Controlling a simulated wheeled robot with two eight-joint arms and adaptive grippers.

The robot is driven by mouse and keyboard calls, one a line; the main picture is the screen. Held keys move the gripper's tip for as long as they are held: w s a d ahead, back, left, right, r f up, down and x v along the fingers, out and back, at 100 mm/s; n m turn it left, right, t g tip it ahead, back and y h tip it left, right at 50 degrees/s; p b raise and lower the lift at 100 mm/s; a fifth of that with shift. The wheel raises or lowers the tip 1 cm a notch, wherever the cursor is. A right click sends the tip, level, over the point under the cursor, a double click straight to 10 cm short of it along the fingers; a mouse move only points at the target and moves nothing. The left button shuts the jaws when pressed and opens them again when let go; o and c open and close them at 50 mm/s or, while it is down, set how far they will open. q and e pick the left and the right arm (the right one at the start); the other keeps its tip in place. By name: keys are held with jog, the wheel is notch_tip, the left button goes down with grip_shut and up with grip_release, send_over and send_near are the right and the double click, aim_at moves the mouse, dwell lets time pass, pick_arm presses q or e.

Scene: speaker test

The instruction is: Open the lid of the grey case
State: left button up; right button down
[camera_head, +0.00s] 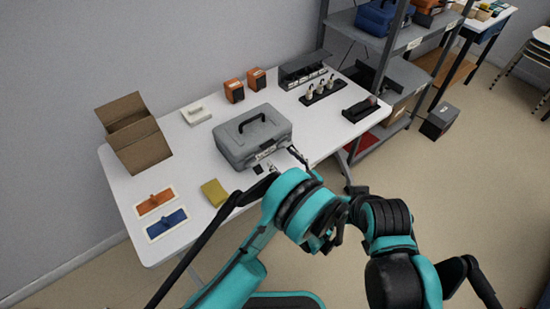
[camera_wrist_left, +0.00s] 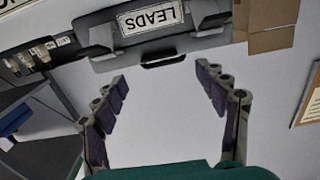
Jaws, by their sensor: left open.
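The grey case (camera_head: 253,137) stands on the white table with its lid shut and a dark handle on top. In the left wrist view the case (camera_wrist_left: 100,35) shows its front, with an upside-down LEADS label (camera_wrist_left: 152,17) and a dark latch (camera_wrist_left: 163,61) below it. My left gripper (camera_head: 281,163) is just in front of the case's front side. In the left wrist view my left gripper (camera_wrist_left: 162,78) is open and empty, its two fingers spread to either side of the latch, apparently without contact. My right gripper does not show.
On the white table (camera_head: 185,171) are a cardboard box (camera_head: 135,140), orange boxes (camera_head: 234,91), a yellow block (camera_head: 214,192), a blue-plated tray (camera_head: 166,224) and a black holder (camera_head: 322,90). A grey shelf (camera_head: 383,38) stands close to the right.

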pick_arm(q)
jog(key=shift+s+d+f, duration=0.1)
jog(key=shift+s+f, duration=0.05)
jog(key=shift+f, duration=0.05)
jog(key=shift+w+a, duration=0.2)
jog(key=shift+w, duration=0.05)
jog(key=b+x, duration=0.2)
jog(key=x, duration=0.5)
jog(key=shift+d, duration=0.1)
